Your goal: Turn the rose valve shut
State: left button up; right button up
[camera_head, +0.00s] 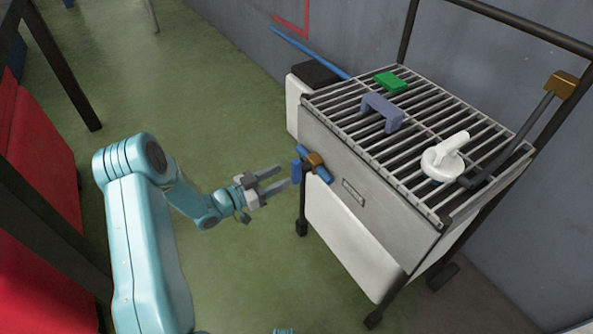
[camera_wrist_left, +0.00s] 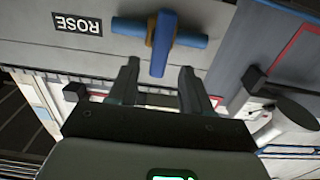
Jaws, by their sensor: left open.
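The rose valve has a blue pipe (camera_head: 326,174) with a brass body (camera_head: 315,160) and a blue lever handle (camera_head: 297,172). It sits on the front panel of a grey cart, beside a dark label (camera_head: 353,193). In the left wrist view the label reads ROSE (camera_wrist_left: 78,24), and the lever (camera_wrist_left: 161,48) stands square to the pipe (camera_wrist_left: 191,40). My left gripper (camera_head: 279,179) is open in front of the lever. In the wrist view its two fingers (camera_wrist_left: 158,72) sit either side of the lever's end, with no contact visible. My right gripper is not in view.
The cart (camera_head: 400,218) has a slatted top (camera_head: 345,99) bearing a green block (camera_head: 391,82), a purple-grey bracket (camera_head: 382,110) and a white round-based part (camera_head: 443,160). A grey wall (camera_head: 340,35) stands behind. Green floor (camera_head: 215,110) is clear left of the cart.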

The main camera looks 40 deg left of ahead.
aim_at(292, 171)
pick_arm(q)
jog(key=x, duration=0.6)
jog(key=shift+w+d+b, duration=0.1)
jog(key=shift+w+b, duration=0.05)
jog(key=shift+b, duration=0.2)
jog(key=c, duration=0.9)
jog(key=shift+o, duration=0.2)
